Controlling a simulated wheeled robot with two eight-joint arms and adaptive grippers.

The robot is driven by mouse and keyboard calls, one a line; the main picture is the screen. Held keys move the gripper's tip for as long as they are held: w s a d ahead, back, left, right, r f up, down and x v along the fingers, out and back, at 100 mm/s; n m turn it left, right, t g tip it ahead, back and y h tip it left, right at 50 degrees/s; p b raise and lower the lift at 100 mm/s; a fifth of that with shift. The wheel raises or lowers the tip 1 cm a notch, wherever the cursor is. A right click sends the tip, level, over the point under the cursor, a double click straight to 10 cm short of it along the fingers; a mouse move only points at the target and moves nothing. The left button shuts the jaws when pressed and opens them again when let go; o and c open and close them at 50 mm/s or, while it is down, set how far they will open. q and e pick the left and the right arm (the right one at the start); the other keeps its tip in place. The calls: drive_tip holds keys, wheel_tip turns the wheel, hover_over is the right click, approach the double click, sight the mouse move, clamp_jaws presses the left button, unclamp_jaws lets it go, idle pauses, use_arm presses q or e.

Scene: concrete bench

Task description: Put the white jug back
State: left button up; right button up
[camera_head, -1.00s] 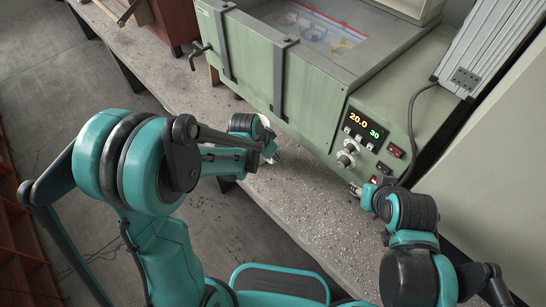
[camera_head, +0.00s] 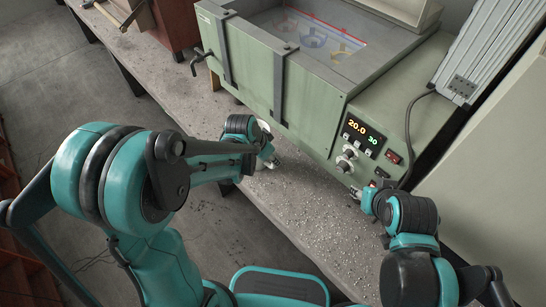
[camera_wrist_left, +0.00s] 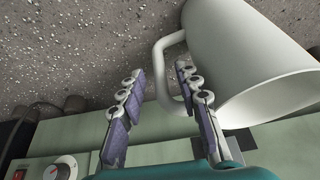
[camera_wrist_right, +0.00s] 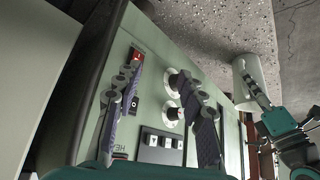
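The white jug (camera_wrist_left: 240,55) lies across the upper right of the left wrist view, its handle toward my left gripper (camera_wrist_left: 158,90). That gripper is open, and the handle shows between its spread fingers, the right finger overlapping the handle loop. I cannot tell if they touch. In the head view the jug (camera_head: 263,127) is mostly hidden behind my left gripper (camera_head: 270,161), low over the bench. The jug (camera_wrist_right: 258,80) also shows in the right wrist view. My right gripper (camera_wrist_right: 162,105) is open and empty before the control panel; in the head view it (camera_head: 358,192) is beside the panel's lower edge.
The green bath (camera_head: 255,70) stands along the back of the bench (camera_head: 310,215), with coloured shapes in its open tank. Its control panel (camera_head: 365,135) has knobs, switches and a lit display. A cable (camera_head: 410,115) hangs at the right. The bench front is clear.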

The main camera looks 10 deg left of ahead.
use_arm(q)
drive_tip(key=s+a+r+n+t+y+p, duration=0.1)
drive_tip(key=s+a+r+n, duration=0.2)
drive_tip(key=s+r, duration=0.4)
drive_tip(key=s+a+r+n+t+y+p, duration=0.1)
drive_tip(key=s+a+r+n, duration=0.3)
drive_tip(key=s+r, duration=0.4)
drive_tip(key=shift+s+a+r+n+t+y+p, duration=0.2)
drive_tip(key=shift+a+r+n+t+y+p, duration=0.15)
drive_tip(key=shift+a+r+t+p, duration=0.45)
use_arm(e)
wheel_tip(320, 180, up, 4)
drive_tip(key=shift+f, duration=0.1)
use_arm(q)
drive_tip(key=shift+a+r, duration=0.1)
